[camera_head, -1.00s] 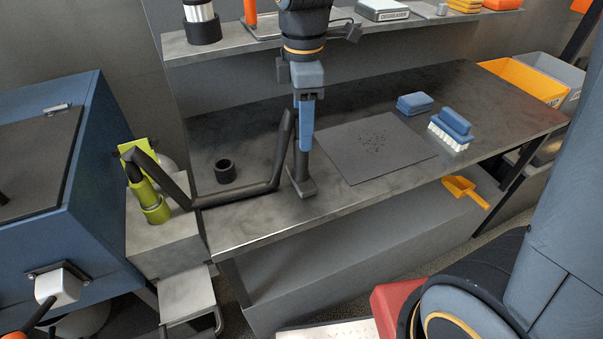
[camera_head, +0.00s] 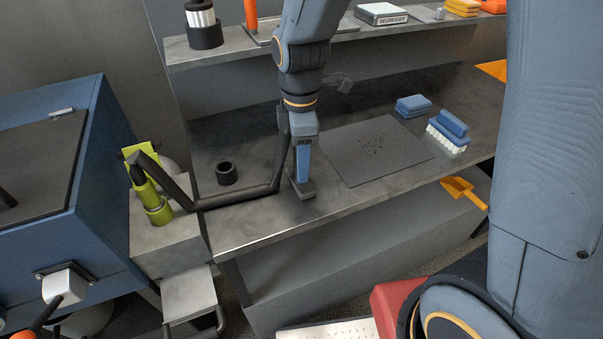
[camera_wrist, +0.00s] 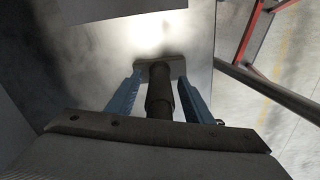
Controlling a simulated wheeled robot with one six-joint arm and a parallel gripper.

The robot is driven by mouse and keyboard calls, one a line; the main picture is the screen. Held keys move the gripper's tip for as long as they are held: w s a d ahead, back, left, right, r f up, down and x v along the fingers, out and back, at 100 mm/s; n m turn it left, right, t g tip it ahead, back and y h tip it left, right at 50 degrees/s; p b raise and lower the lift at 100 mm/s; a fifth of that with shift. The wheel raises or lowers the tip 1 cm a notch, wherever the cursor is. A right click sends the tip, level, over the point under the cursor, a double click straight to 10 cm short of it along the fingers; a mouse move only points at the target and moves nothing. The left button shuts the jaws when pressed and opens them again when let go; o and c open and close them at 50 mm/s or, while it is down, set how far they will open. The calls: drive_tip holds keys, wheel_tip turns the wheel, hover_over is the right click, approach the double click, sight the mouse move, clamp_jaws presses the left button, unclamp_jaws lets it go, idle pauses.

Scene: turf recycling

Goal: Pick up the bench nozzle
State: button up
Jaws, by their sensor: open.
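The bench nozzle is a dark upright tube with a flat, wide foot (camera_head: 301,190), standing near the front edge of the grey bench. A dark hose (camera_head: 235,197) runs from its upper end down and left to a green fitting (camera_head: 150,190). My gripper (camera_head: 303,178) points down at the nozzle and hides most of its tube in the head view. In the wrist view the nozzle tube (camera_wrist: 159,95) stands between the two blue fingers of my open gripper (camera_wrist: 160,75), with gaps showing on both sides. Its foot lies beyond the fingertips.
A dark mat (camera_head: 375,150) with specks lies right of the nozzle. A blue sponge (camera_head: 413,105) and a blue brush (camera_head: 448,130) are farther right. A short black ring (camera_head: 227,173) stands to the left. A shelf (camera_head: 240,50) runs behind, above the bench.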

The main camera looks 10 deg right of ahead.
clamp_jaws()
idle(0.3)
wheel_tip(320, 180, up, 10)
drive_tip(key=shift+r+b, duration=0.1)
drive_tip(key=shift+b, duration=0.65)
drive_tip(key=c, duration=0.7)
unclamp_jaws()
drive_tip(key=shift+c, duration=1.6)
